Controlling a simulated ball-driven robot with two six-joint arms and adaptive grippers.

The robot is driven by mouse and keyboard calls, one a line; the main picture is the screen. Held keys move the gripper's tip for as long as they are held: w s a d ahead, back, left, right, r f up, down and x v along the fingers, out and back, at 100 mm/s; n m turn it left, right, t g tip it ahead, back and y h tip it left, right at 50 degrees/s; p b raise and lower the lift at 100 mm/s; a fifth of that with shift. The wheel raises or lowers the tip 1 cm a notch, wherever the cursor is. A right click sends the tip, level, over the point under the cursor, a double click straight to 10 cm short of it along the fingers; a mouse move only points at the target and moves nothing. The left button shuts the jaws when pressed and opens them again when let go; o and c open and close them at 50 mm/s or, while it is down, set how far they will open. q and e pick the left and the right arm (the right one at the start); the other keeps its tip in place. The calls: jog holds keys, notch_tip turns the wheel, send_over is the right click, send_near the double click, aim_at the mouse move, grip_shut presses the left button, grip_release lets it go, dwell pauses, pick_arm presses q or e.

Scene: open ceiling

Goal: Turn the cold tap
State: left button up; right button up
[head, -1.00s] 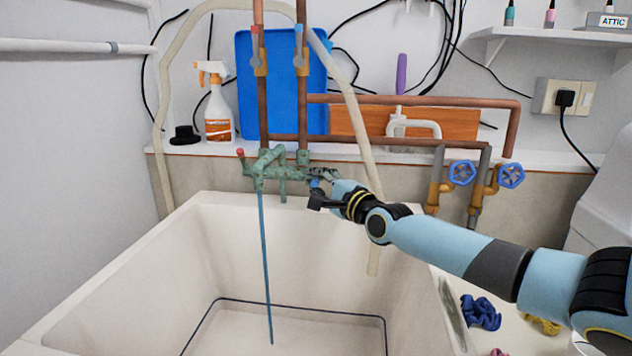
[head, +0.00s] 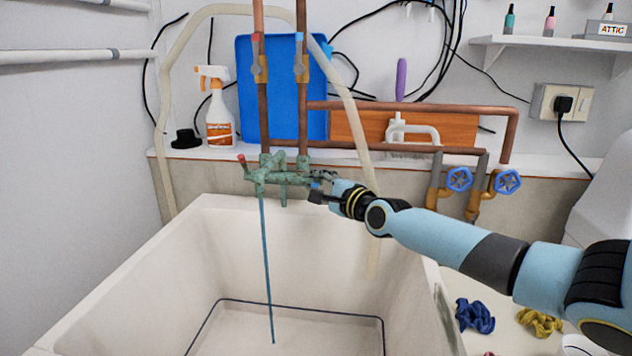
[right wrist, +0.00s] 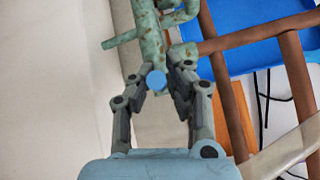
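The old green mixer tap (head: 275,177) hangs on two copper pipes over the sink. Its left handle has a red end (head: 241,158). The cold tap handle has a blue end (head: 316,186) at the right of the body. A thin blue stream (head: 267,270) runs from the spout down into the sink. My right gripper (head: 320,182) is at the cold handle. In the right wrist view the blue cap (right wrist: 156,81) sits between the fingers (right wrist: 158,88), close to both. Whether both fingers press on it is unclear. My left gripper is out of view.
The white sink (head: 205,250) lies below. Copper pipes (head: 405,107) and blue valve wheels (head: 459,179) stand to the right. A pale hose (head: 355,115) hangs behind my right gripper. A spray bottle (head: 219,120) and blue tray (head: 280,100) stand on the ledge behind.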

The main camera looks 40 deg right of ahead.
jog(key=o, duration=0.4)
jog(key=shift+f, duration=0.1)
